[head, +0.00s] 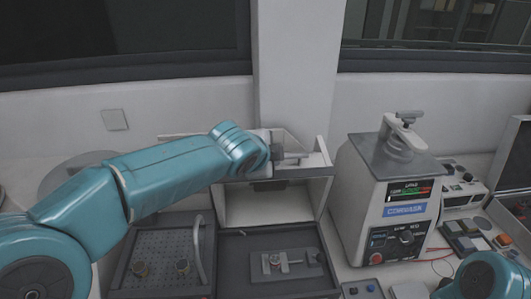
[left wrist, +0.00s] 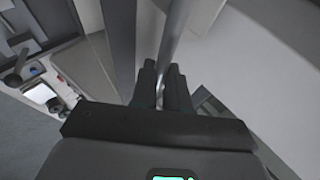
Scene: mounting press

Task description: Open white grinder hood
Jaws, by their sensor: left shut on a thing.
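The white grinder hood (head: 323,158) stands left of the press in the head view, with its white side walls and a grey front edge showing. Below that edge the front is open onto a pale interior (head: 265,205). A dark grey bed with a metal clamp (head: 290,262) lies in front. My left arm reaches over the hood's top, and its wrist hides part of the hood. In the left wrist view my left gripper (left wrist: 162,92) is shut on a grey bar (left wrist: 172,45), seemingly the hood's handle. My right gripper is out of view.
A white mounting press (head: 390,200) with a dark top and display stands close on the right. A perforated tray (head: 160,255) with small round parts and a curved hose lies at left. A wall is behind.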

